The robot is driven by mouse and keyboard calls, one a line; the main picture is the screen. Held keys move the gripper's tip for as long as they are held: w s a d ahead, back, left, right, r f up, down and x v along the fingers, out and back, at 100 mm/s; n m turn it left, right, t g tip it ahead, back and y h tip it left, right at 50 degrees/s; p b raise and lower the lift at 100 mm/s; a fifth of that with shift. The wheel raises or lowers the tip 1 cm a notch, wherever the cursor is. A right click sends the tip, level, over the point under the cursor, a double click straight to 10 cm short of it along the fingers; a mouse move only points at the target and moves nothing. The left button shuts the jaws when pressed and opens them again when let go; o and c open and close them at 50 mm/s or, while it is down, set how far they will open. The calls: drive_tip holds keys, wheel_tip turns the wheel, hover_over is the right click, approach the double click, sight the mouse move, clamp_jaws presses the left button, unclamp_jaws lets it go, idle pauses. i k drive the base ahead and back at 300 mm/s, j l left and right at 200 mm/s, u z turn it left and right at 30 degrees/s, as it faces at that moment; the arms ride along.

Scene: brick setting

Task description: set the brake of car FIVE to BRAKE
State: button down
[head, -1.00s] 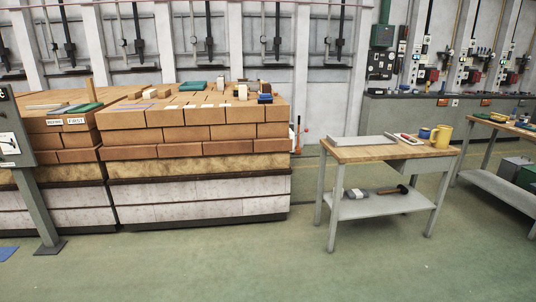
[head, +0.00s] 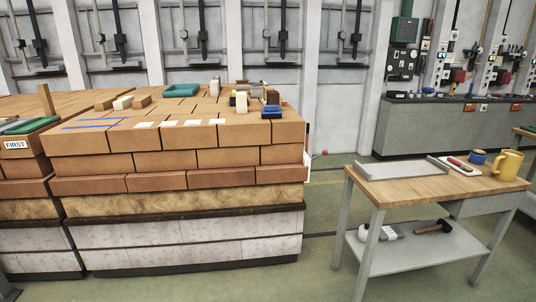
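A kiln car (head: 190,243) with white block sides stands at centre left, stacked with orange-brown bricks (head: 130,163). No label reading FIVE shows, so I cannot tell if this is car FIVE. A small red ball (head: 325,153) on a thin rod sticks out just past the right end of the stack. It may be a brake handle; its setting cannot be read, and its lower part is hidden behind the car. My gripper is not in view.
A second car (head: 30,242) at left carries a FIRST label (head: 16,145). A wooden-topped table (head: 420,186) holds a grey tray (head: 402,169), a yellow mug (head: 507,164) and a blue cup (head: 478,157). Green floor (head: 322,265) lies open between car and table.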

sight(325, 152)
drive_tip(key=i, duration=2.95)
drive_tip(key=z, duration=0.45)
